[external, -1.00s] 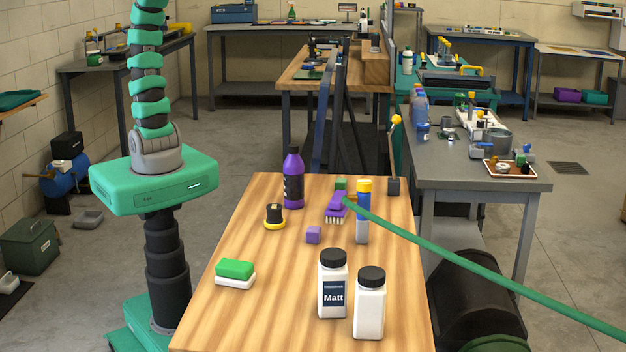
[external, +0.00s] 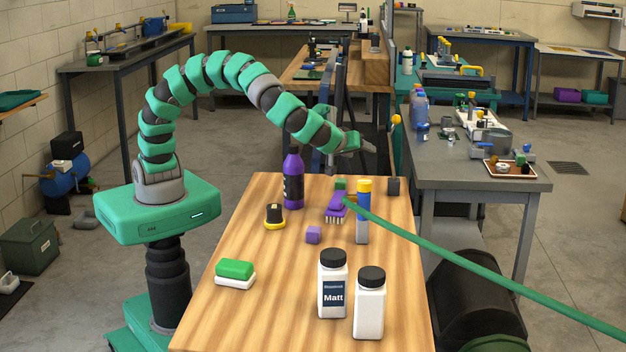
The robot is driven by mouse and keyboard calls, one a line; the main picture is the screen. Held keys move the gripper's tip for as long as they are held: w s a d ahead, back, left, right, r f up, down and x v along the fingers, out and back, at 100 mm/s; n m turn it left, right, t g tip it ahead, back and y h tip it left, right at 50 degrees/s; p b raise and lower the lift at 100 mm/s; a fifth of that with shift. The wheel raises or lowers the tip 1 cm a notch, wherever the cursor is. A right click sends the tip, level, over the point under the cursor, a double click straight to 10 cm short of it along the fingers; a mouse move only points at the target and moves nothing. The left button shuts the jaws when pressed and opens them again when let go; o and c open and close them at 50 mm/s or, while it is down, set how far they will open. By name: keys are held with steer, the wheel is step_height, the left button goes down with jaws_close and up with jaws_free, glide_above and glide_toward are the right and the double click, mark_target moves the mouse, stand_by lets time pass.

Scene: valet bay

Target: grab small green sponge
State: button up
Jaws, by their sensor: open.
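A small green cube (external: 341,183), which looks like the small green sponge, sits near the far edge of the wooden table (external: 270,318). It is partly hidden behind a purple brush (external: 337,203). A larger green block (external: 235,268) lies on a white block (external: 235,281) at the table's left front. My gripper (external: 352,158) is open and empty. It hangs at the end of my arched arm, in the picture just above the small green cube and apart from it.
A purple bottle (external: 293,178) stands left of the cube, and a blue-and-yellow-topped container (external: 363,212) stands right of it. A green hose (external: 470,268) crosses the table's right edge.

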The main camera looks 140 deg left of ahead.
steer(key=s+d+f+g+h+b, duration=0.15)
steer(key=s+f+g, duration=0.35)
steer(key=s+f, duration=0.5)
steer(key=b, duration=0.2)
glide_toward(341, 181)
steer(key=x, duration=0.3)
steer(key=shift+s+a+h, duration=0.1)
steer(key=shift+s+h, duration=0.15)
steer(key=shift+s, duration=0.2)
steer(key=shift+w+b+x, duration=0.2)
steer(key=shift+b+x, duration=0.7)
steer(key=shift+x, duration=2)
steer(key=shift+a+r, duration=0.1)
steer(key=c, duration=1.1)
